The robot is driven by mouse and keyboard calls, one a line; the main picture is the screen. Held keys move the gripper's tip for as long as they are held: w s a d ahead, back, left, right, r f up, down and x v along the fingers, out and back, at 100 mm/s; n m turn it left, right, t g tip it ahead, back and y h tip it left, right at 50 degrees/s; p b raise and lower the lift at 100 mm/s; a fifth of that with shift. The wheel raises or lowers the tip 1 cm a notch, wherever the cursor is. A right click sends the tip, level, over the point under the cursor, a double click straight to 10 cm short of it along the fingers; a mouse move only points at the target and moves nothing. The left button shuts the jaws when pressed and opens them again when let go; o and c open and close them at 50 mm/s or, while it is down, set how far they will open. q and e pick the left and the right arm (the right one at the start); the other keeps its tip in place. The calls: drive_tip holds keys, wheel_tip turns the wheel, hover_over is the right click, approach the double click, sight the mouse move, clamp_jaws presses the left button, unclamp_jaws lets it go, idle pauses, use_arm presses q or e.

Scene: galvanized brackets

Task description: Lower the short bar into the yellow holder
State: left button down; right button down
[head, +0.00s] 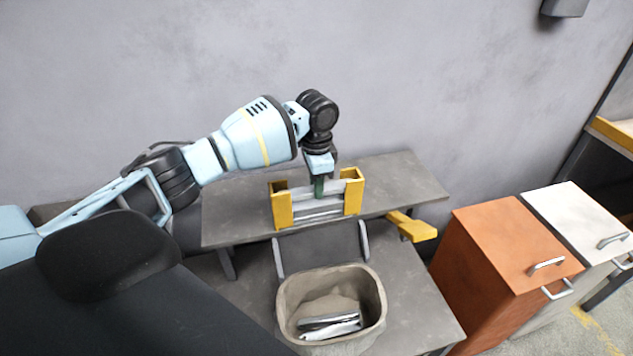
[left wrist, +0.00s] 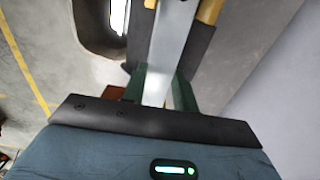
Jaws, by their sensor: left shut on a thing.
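The yellow holder (head: 282,208) stands on the raised grey shelf, with a yellow upright at each end. My left gripper (head: 319,188) points down between the two uprights. Its green fingers are shut on the short bar (left wrist: 168,62), a pale grey metal piece that runs away from between the fingers in the left wrist view. In the head view, grey metal (head: 316,212) spans between the uprights below the fingers. I cannot tell whether the held bar touches the holder's bottom. The fingers hide part of the bar. My right gripper is not in view.
A beige bin (head: 374,307) with shiny metal pieces (head: 330,325) stands on the lower table in front. A yellow piece (head: 412,226) juts out at the shelf's right front. Orange (head: 500,245) and white (head: 570,215) cabinets stand at right. The shelf's right end is clear.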

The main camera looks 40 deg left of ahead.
use_arm(q)
drive_tip(key=c, duration=1)
unclamp_jaws()
wheel_tip(320, 180, up, 6)
drive_tip(key=shift+r, duration=0.95)
